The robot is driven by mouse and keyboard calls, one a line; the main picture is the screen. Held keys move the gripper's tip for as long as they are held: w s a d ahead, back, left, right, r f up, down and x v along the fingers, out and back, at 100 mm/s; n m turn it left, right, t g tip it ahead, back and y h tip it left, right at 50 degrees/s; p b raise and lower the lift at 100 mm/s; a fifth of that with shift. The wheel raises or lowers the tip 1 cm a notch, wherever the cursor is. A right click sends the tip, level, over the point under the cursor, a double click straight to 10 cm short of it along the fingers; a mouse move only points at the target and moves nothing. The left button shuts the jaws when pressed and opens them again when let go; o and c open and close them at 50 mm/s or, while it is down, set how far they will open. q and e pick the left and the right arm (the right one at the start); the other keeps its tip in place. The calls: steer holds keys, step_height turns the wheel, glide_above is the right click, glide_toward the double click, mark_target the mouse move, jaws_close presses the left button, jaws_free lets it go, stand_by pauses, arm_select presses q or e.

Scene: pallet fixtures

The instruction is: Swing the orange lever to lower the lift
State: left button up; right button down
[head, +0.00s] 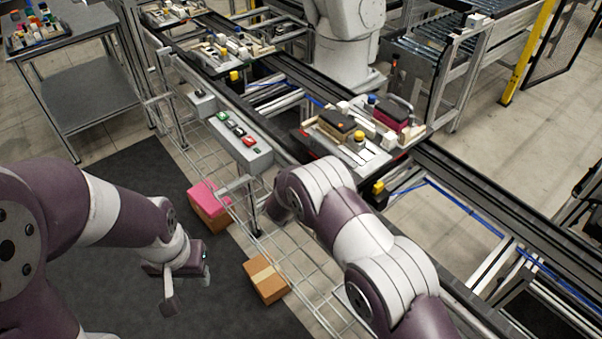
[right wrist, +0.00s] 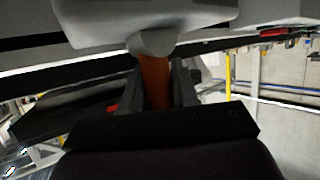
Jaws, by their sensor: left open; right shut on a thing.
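The orange lever (right wrist: 154,82) shows only in the right wrist view, as an upright orange bar below a rounded grey end piece (right wrist: 151,45). My right gripper (right wrist: 156,92) is shut on the lever, with one dark finger on each side of it. In the head view my right arm hides the right gripper and the lever. My left gripper (head: 187,286) is open and empty above the dark mat, at the lower left of the head view. I cannot make out which part is the lift.
A conveyor line with a loaded pallet (head: 350,150) runs beyond my right arm. A grey button box (head: 238,143) stands at its near side. A pink-topped box (head: 208,203) and a brown box (head: 265,280) lie near the wire mesh. The dark mat (head: 110,170) has free room.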

steer(key=c, duration=1.2)
jaws_free()
steer(key=b+v, duration=0.1)
steer(key=v, duration=1.1)
steer(key=shift+s+a+r+b, duration=0.1)
steer(key=shift+s+r+b, duration=0.1)
steer(key=shift+s+b, duration=0.15)
